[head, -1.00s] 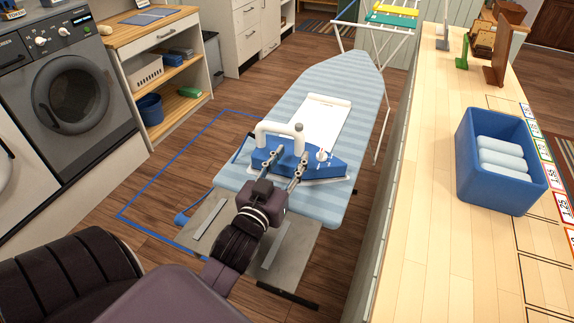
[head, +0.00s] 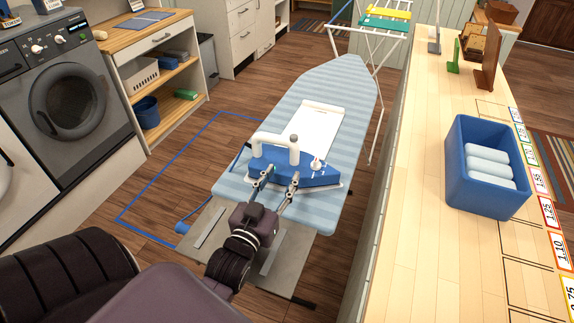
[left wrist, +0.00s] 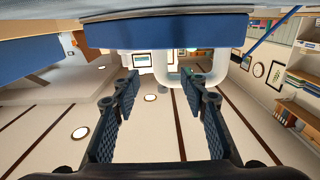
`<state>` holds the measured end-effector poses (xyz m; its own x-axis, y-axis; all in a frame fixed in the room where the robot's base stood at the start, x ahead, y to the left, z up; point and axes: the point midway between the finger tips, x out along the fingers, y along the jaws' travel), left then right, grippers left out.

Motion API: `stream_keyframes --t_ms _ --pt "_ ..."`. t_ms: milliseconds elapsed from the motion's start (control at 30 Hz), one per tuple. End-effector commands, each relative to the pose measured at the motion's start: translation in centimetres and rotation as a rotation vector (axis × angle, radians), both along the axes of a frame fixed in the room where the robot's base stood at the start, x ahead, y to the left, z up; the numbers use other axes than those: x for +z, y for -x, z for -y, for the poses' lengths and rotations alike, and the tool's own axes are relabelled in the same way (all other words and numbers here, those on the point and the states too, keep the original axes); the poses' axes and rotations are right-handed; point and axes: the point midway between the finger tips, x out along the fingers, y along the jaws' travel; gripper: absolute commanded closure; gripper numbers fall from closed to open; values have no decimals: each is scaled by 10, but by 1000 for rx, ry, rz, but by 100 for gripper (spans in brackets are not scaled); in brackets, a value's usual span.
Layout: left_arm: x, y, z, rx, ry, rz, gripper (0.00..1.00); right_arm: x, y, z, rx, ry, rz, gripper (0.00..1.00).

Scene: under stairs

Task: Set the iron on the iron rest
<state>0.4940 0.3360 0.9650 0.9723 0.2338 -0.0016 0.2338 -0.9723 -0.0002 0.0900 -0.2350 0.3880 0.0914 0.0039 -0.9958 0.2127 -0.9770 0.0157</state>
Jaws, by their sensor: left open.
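The blue iron (head: 310,174) with a white handle (head: 270,142) lies flat near the close end of the striped ironing board (head: 335,88). Its blue body (left wrist: 170,32) and white handle (left wrist: 190,72) also show in the left wrist view. My left gripper (head: 282,177) is open, its two fingers apart and empty at the iron's near side; they also show in the left wrist view (left wrist: 162,92). A grey plate (head: 225,240) with pale strips sits at the board's near end, partly behind my arm; I cannot tell whether it is the iron rest. My right gripper is not in view.
A white cloth or sheet (head: 320,122) lies on the board beyond the iron. A wooden counter (head: 425,160) with a blue bin (head: 485,150) of white rolls runs along the right. A drying rack (head: 378,45) stands behind. A washing machine (head: 65,90) stands at left.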

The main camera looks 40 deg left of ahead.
Motion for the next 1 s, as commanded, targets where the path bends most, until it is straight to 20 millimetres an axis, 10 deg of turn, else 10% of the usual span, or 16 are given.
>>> stream_keyframes --t_ms 600,1000 --pt "4 -69 -16 -1 1 2 60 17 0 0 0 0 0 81" --pt "3 -73 -17 -1 0 1 70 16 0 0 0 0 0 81"
